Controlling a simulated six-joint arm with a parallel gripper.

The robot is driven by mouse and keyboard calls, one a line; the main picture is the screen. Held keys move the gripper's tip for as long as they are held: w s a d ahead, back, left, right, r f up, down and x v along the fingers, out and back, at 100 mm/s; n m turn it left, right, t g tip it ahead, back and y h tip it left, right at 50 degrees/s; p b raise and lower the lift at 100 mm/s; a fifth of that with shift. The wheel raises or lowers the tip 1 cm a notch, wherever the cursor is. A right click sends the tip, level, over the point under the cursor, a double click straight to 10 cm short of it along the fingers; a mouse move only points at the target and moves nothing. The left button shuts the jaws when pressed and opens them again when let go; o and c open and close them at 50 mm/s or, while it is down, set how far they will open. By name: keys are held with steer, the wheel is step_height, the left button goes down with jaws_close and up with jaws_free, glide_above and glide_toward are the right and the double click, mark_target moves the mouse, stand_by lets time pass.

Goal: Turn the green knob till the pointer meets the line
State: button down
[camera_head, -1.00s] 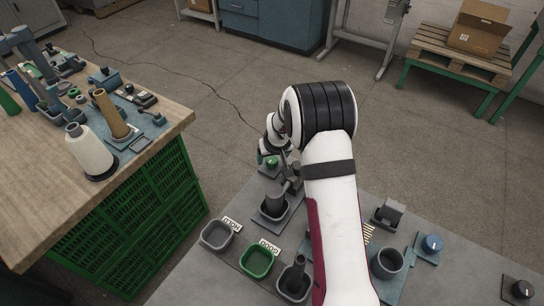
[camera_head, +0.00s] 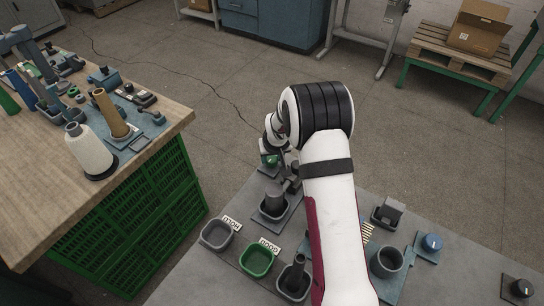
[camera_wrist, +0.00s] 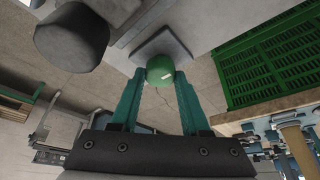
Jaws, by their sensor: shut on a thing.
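The green knob (camera_wrist: 160,68) sits on a grey square base plate (camera_wrist: 163,44) and carries a short white pointer mark on its face in the wrist view. My gripper (camera_wrist: 160,80) is shut on the knob, with one teal finger on each side of it. In the head view the green knob (camera_head: 271,160) shows only in part beside my wrist, and my fingers are mostly hidden there. I cannot make out the line for the pointer in either view.
A dark grey cylinder in a square holder (camera_head: 273,205) stands close in front of the knob. A grey bin (camera_head: 216,234), a green bin (camera_head: 257,261), a grey cup (camera_head: 387,262) and a blue knob (camera_head: 432,242) share the bench. A wooden table (camera_head: 150,150) stands at left.

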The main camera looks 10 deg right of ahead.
steer(key=shift+a+m+g+h, duration=0.15)
steer(key=shift+m+h, duration=0.4)
steer(key=shift+m, duration=0.85)
steer(key=shift+m+g+h, duration=0.25)
steer(key=shift+m+h, duration=0.3)
steer(key=shift+m, duration=0.85)
steer(key=shift+c, duration=1.9)
jaws_free()
steer(key=shift+r, duration=0.1)
steer(key=v, duration=1.5)
steer(key=shift+s+r, duration=0.15)
steer(key=shift+r, duration=0.1)
